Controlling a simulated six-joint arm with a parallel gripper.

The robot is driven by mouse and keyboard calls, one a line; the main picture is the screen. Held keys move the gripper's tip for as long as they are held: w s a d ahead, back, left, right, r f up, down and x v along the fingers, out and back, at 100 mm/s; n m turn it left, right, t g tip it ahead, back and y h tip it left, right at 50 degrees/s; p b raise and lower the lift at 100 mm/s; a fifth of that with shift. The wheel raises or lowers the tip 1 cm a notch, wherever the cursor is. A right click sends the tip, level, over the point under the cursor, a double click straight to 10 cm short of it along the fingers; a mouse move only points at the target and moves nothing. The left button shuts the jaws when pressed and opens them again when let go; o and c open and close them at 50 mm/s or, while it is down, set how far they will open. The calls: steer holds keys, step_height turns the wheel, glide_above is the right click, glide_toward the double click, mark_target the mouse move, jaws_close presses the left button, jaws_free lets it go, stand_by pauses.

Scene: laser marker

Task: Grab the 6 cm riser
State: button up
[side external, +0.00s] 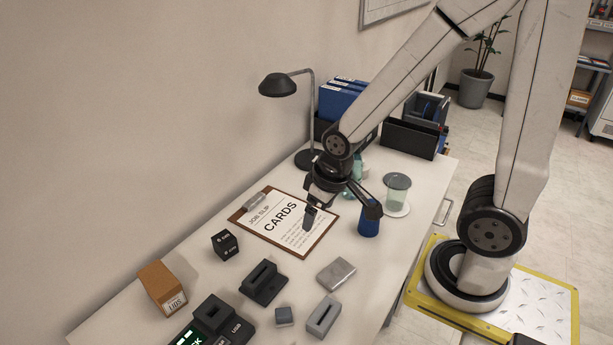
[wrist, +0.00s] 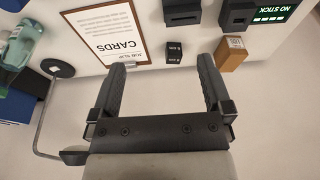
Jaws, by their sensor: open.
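A small black block (side external: 225,243) with white print stands on the table left of the clipboard; I take it for the 6 cm riser, though the print is too small to read surely. In the wrist view the block (wrist: 174,52) shows beyond the fingertips, nearer the right finger. My gripper (side external: 341,213) is open and empty, above the table near the clipboard's right edge, well apart from the block. Both fingers also show in the wrist view (wrist: 162,64).
The job slip clipboard (side external: 287,222) lies between gripper and block. A cardboard box (side external: 163,288), a dark slotted block (side external: 263,283), a silver block (side external: 336,273) and a grey slotted block (side external: 323,317) stand nearby. A lamp (side external: 279,86) stands behind.

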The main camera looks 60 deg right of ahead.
steer(key=m+g+y, duration=0.2)
steer(key=m+y, duration=0.7)
steer(key=m, duration=0.7)
glide_toward(229, 234)
steer(key=s+a+r, duration=0.2)
steer(key=s+a, duration=0.2)
steer(key=w+f+m+y, duration=0.1)
steer(key=f, duration=0.1)
steer(key=w+d+f+m+t+y, duration=0.1)
steer(key=f, duration=0.1)
steer(key=w+f+m+y, duration=0.1)
steer(key=f, duration=0.1)
steer(key=shift+w+d+m+t, duration=0.2)
steer(key=shift+d+m+t, duration=0.1)
steer(key=shift+d, duration=0.05)
steer(key=shift+w+d+f+m+t+y, duration=0.15)
steer(key=shift+d+f+m+t+y, duration=0.25)
steer(key=shift+y, duration=0.3)
steer(key=shift+a, duration=0.15)
steer(key=shift+s+x, duration=0.2)
steer(key=shift+x, duration=3.65)
steer(key=shift+f, duration=0.1)
